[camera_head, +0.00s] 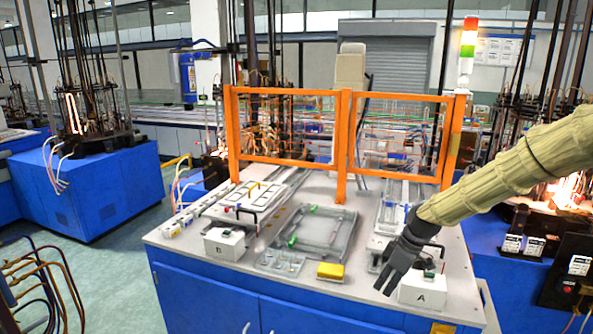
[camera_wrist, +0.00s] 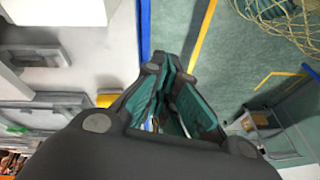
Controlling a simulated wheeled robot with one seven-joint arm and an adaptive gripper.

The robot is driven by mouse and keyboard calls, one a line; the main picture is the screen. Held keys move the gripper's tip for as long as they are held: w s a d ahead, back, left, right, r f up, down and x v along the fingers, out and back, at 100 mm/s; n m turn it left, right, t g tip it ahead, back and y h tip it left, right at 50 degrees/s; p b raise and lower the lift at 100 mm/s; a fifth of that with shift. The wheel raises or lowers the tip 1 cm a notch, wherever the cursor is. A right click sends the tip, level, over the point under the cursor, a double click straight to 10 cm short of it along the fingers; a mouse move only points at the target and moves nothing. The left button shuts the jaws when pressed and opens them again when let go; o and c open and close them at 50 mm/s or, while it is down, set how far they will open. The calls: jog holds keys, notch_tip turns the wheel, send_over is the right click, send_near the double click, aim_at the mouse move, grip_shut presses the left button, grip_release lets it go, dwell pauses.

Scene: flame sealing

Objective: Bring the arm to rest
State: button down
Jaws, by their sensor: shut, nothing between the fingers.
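My arm, in a tan sleeve, reaches in from the right in the head view. My gripper (camera_head: 385,283) hangs above the right front part of the grey-topped workbench (camera_head: 190,247), beside the white box marked A (camera_head: 422,291). It is shut and empty. In the wrist view my gripper (camera_wrist: 163,65) points toward the bench's front edge and the green floor (camera_wrist: 235,60). I cannot tell whether a fingertip touches box A.
A white box marked B (camera_head: 225,244), a clear tray (camera_head: 283,262) and a yellow block (camera_head: 331,271) are on the bench. An orange frame (camera_head: 340,150) stands across its back. Blue machines (camera_head: 90,195) flank it.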

jog(key=s+a+f+m+h+b, duration=0.1)
jog(key=s+a+f+m+b, duration=0.15)
jog(key=s+f, duration=0.95)
jog(key=s+a+f+m+b, duration=0.1)
jog(key=s+a+f+m, duration=0.25)
jog(key=s+f, duration=0.85)
jog(key=s+d+f+m+h+b, duration=0.1)
jog(key=s+d+f+m, duration=0.1)
jog(key=s+f, duration=0.5)
jog(key=s+d+f+m+h+b, duration=0.1)
jog(key=s+d+f+m+b, duration=0.1)
jog(key=s+f, duration=0.6)
jog(key=s+m, duration=0.1)
jog(key=s, duration=0.6)
jog(key=shift+s+f+m+g+h+b, duration=0.3)
jog(key=shift+s+m, duration=0.05)
jog(key=shift+m, duration=0.05)
jog(key=shift+s, duration=0.1)
